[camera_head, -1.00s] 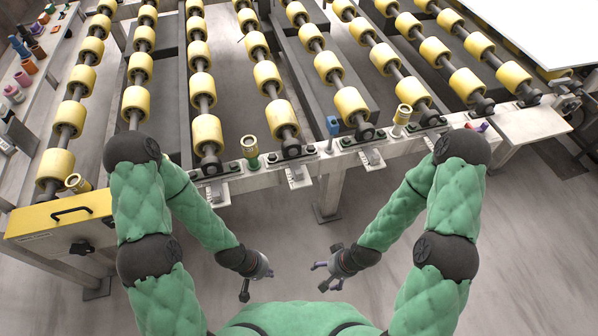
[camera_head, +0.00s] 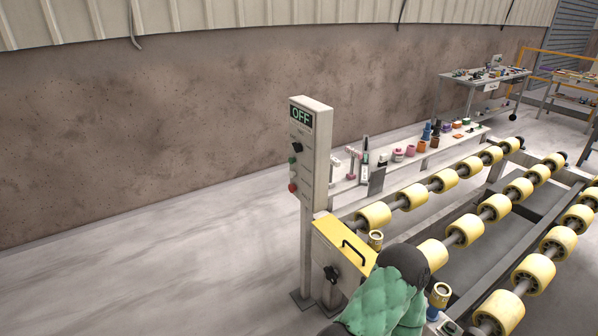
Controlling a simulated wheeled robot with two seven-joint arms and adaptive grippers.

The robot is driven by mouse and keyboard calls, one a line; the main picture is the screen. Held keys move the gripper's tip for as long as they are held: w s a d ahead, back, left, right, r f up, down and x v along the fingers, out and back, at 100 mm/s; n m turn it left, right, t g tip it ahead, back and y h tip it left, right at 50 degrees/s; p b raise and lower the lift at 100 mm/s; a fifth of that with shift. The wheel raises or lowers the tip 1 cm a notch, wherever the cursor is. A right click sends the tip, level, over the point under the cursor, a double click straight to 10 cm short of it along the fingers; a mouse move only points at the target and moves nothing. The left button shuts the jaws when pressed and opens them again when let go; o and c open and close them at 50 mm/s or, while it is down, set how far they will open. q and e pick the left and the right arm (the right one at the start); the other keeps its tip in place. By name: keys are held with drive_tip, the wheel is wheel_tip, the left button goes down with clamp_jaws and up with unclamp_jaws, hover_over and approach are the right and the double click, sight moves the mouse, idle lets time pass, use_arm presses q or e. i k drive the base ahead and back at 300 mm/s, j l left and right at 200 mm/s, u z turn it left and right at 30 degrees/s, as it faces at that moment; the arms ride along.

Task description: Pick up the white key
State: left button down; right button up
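I cannot make out a white key in the head view. Neither of my grippers is in view. Only a green padded, dark-jointed part of my own arm shows at the bottom, in front of the conveyor's near corner.
A white control post (camera_head: 308,160) with an OFF display, a dark knob and green and red buttons stands beside a yellow-topped box (camera_head: 343,245). A roller conveyor (camera_head: 465,230) extends right. A narrow shelf (camera_head: 345,187) holds coloured items. A workbench (camera_head: 483,80) stands behind. Floor at left is clear.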

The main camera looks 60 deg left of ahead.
sight(335, 162)
drive_tip(key=u, duration=1.9)
drive_tip(key=i+u, duration=0.25)
drive_tip(key=i, duration=0.7)
